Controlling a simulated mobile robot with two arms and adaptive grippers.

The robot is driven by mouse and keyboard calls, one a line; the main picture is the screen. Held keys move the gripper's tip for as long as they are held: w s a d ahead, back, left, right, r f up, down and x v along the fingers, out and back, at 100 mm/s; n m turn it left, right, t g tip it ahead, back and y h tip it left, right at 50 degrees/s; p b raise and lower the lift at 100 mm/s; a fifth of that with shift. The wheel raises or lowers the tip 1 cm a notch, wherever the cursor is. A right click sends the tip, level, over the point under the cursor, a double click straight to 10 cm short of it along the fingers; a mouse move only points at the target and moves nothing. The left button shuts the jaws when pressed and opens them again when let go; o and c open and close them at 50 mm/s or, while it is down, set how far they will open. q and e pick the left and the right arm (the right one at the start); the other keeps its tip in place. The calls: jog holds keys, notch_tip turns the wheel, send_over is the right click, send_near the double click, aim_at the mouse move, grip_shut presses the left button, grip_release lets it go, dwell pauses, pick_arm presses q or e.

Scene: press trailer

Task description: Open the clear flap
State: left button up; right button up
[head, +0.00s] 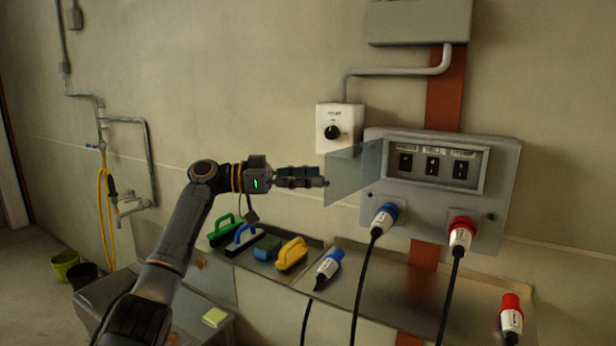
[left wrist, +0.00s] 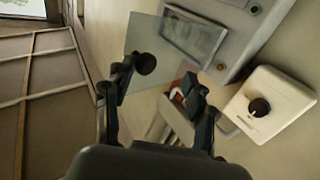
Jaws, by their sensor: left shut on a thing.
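The clear flap (head: 353,172) is a see-through pane standing out to the left from the grey socket panel (head: 497,180), swung away from the window frame with its black switches (head: 432,165). It also shows in the left wrist view (left wrist: 148,38), beside the dark fingers. My left gripper (head: 324,182) comes in from the left and is shut on the flap near its free left edge. In the wrist view the left gripper (left wrist: 168,78) shows its two fingers; the exact contact is hard to make out. My right gripper is not in view.
A white box with a black knob (head: 340,127) is on the wall above the flap. Blue (head: 385,218) and red (head: 462,235) plugs with cables sit in the panel below. A ledge holds several brushes, including a yellow one (head: 292,254), and a loose blue plug (head: 329,265).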

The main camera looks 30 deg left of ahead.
pick_arm(q)
jog(key=v, duration=1.2)
jog(key=shift+f, duration=0.1)
